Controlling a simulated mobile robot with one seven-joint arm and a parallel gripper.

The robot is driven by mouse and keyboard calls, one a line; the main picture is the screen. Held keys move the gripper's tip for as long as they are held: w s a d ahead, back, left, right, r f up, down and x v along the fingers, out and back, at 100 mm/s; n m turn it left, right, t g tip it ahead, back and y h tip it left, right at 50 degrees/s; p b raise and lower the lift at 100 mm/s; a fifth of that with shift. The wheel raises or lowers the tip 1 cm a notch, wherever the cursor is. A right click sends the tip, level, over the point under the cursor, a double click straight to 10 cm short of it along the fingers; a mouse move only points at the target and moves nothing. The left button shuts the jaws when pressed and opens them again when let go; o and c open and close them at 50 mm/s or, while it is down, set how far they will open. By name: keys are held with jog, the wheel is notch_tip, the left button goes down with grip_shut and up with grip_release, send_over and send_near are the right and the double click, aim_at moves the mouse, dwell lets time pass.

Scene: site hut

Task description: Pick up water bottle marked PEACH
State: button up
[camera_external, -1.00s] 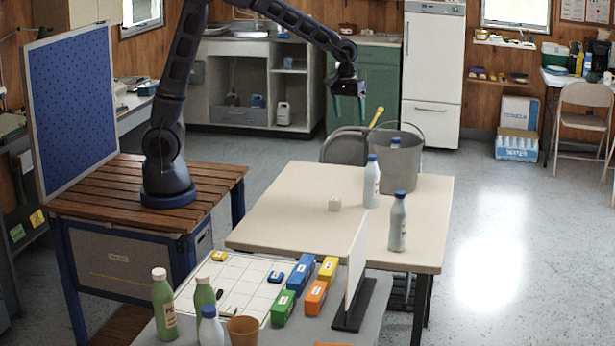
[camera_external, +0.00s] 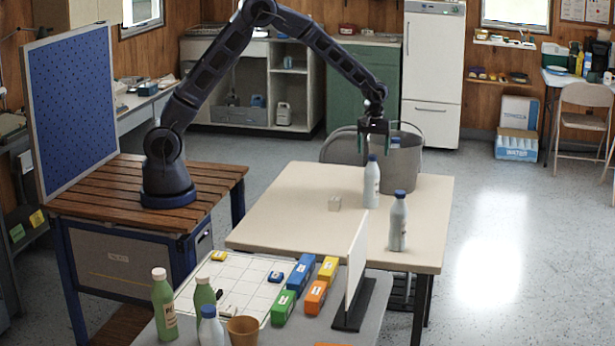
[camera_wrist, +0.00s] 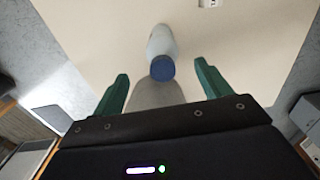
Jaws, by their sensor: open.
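A white bottle with a blue cap (camera_external: 371,185) stands upright on the cream table (camera_external: 290,200), in front of the bucket. A second such bottle (camera_external: 398,222) stands nearer the table's right front edge. I cannot read PEACH on either. My gripper (camera_external: 374,150) is open and points down, above the first bottle's cap in the external view. In the wrist view, a blue-capped bottle (camera_wrist: 162,45) shows beyond and between the open fingertips of my gripper (camera_wrist: 163,82). I cannot tell whether the fingers are level with its cap.
A grey bucket (camera_external: 405,165) stands right behind the first bottle, with a blue cap (camera_external: 395,142) showing at it. A small pale cube (camera_external: 334,203) lies to the left. The near table holds green bottles (camera_external: 163,305), another blue-capped bottle (camera_external: 210,328), coloured blocks and an upright white panel (camera_external: 356,262).

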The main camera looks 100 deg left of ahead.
aim_at(372, 162)
jog(key=shift+s+a+f, duration=0.1)
jog(key=shift+f, duration=3.75)
grip_shut()
